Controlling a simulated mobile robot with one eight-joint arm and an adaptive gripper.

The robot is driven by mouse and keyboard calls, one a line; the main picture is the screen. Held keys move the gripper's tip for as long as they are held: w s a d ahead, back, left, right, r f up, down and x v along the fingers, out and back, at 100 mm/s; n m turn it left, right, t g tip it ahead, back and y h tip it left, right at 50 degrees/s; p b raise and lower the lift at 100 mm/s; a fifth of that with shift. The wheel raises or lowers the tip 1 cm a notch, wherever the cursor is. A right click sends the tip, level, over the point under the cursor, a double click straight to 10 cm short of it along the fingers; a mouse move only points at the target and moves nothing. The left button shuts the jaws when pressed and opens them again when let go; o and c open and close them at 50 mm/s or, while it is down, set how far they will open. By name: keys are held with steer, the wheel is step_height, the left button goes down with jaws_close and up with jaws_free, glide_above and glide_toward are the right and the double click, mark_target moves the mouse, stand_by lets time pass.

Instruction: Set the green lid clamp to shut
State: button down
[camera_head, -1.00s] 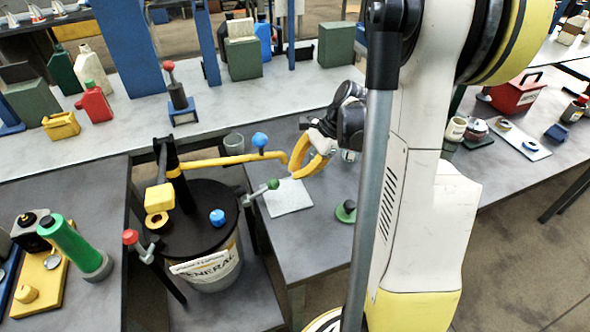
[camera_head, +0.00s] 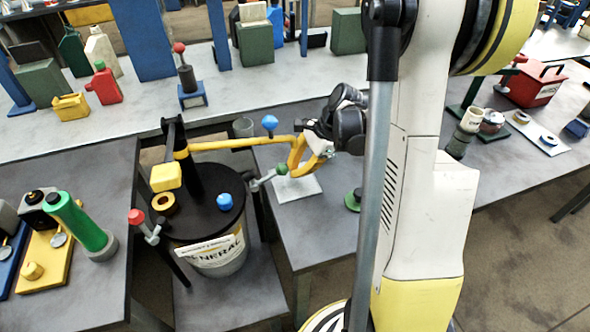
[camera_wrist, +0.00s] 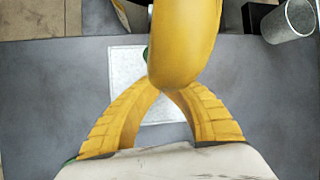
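The green lid clamp's round green knob (camera_head: 281,168) sits on a grey lever at the right edge of the black-lidded drum (camera_head: 214,253). The lever sticks out to the right and slightly up, away from the lid. My gripper (camera_head: 293,173) is just right of the knob, fingers pointing down; I cannot tell if they touch it. In the wrist view the ribbed yellow fingers of my gripper (camera_wrist: 161,91) converge with nothing seen between them. A yellow curved spout hides the tips there, and only a sliver of the green knob (camera_wrist: 146,53) shows.
The yellow spout pipe (camera_head: 235,145) crosses above the lid and ends beside my gripper; in the wrist view its curve (camera_wrist: 186,45) is close. A red-knobbed clamp (camera_head: 137,217) is on the drum's left.

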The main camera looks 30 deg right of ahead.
mark_target(285, 164)
steer(key=shift+a+r+h, duration=0.1)
steer(key=shift+r+h, duration=0.2)
steer(key=shift+w+a+r+h+p, duration=0.1)
steer(key=shift+r+h+p, duration=0.3)
steer(key=shift+p, duration=0.3)
steer(key=shift+w+a+r+p, duration=0.1)
steer(key=shift+a+r+p, duration=0.15)
steer(key=shift+r+p, duration=0.3)
steer(key=shift+w+a+r+p, duration=0.15)
steer(key=shift+a+r+p, duration=0.2)
steer(key=shift+r, duration=0.3)
steer(key=shift+w+a+r+p, duration=0.1)
steer(key=shift+a+r+p, duration=0.15)
steer(key=shift+a+r, duration=0.3)
steer(key=shift+w+a+r+p, duration=0.3)
steer(key=shift+a+r+p, duration=0.1)
steer(key=shift+a+r, duration=0.3)
